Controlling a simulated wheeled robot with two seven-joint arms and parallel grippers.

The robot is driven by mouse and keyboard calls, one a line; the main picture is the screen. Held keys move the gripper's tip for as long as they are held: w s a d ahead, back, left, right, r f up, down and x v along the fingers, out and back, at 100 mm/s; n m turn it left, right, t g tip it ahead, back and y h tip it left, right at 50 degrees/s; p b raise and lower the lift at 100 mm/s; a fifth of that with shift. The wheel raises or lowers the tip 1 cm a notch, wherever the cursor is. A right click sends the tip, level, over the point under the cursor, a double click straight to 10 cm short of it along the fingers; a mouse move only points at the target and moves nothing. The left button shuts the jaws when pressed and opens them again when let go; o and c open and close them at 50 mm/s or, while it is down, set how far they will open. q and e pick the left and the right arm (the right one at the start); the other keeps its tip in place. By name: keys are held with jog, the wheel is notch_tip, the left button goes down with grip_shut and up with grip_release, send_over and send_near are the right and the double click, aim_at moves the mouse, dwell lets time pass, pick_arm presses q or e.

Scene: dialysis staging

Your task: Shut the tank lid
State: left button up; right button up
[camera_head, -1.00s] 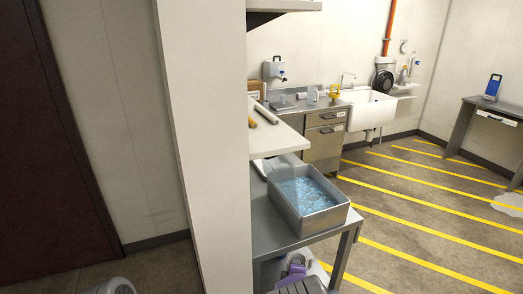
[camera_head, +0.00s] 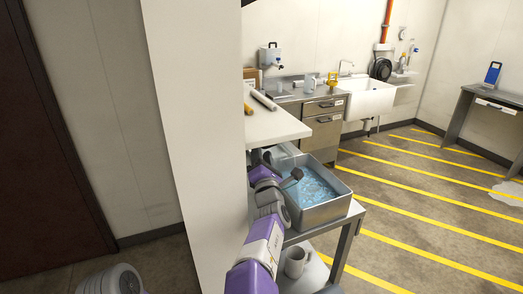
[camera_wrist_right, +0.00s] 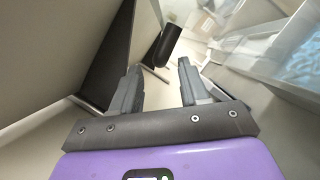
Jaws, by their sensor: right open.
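The open metal tank (camera_head: 322,213) stands on a steel table and holds blue liquid. A pale, see-through panel that looks like its lid (camera_head: 285,151) stands raised at the tank's back left, partly hidden by my arm. My right gripper (camera_head: 272,165) is at the tank's left side, close to that panel; whether it touches is unclear. In the right wrist view my right gripper (camera_wrist_right: 160,78) is open and empty. A dark cylinder (camera_wrist_right: 167,44) lies just beyond its fingertips. The tank (camera_wrist_right: 275,78) shows at upper right there. My left gripper is out of view.
A white shelf (camera_head: 280,126) with rolls on it juts out above the table's back left. A white wall edge (camera_head: 195,140) stands close on the left. A lower shelf holds a pitcher (camera_head: 296,262).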

jog(key=shift+x, duration=1.4)
jog(key=shift+r, duration=0.1)
grip_shut()
